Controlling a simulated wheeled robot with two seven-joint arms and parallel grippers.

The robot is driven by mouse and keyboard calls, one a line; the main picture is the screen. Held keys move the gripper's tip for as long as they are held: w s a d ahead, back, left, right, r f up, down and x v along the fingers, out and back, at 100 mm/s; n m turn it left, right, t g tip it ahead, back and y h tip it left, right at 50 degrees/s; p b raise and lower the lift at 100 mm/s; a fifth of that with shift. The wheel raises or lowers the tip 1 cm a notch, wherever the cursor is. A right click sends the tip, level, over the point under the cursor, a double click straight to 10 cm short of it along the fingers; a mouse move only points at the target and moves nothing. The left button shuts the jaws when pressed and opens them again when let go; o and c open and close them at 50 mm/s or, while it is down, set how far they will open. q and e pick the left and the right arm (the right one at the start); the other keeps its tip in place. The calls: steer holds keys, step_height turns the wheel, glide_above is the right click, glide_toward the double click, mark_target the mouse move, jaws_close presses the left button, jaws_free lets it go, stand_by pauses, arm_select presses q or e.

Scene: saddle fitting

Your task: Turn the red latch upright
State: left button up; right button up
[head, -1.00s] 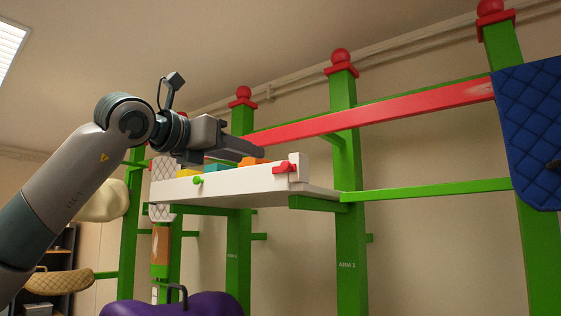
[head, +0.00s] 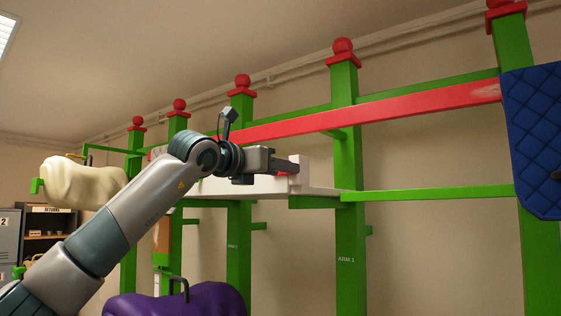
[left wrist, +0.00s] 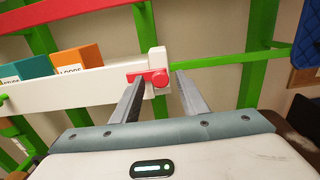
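The red latch (left wrist: 147,77) lies sideways on the end of the white shelf tray (left wrist: 70,90), its arm pointing left from a round red pivot in the left wrist view. In the head view my gripper mostly hides the latch. My left gripper (left wrist: 158,82) is open, with one finger on each side of the latch in the picture. I cannot tell whether the fingers touch it. In the head view the left gripper (head: 296,165) is at the right end of the white tray (head: 320,191). My right gripper is in neither view.
Orange (left wrist: 78,63) and teal (left wrist: 28,68) boxes stand in the tray. Green posts (head: 345,150) and a red rail (head: 400,111) frame it. A blue quilted pad (head: 535,140) hangs at right. A purple saddle-like shape (head: 200,301) is below.

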arm_select(q)
steer(key=shift+w+d, duration=0.2)
steer(key=shift+w, duration=0.05)
jaws_close()
steer(key=shift+m, duration=8.9)
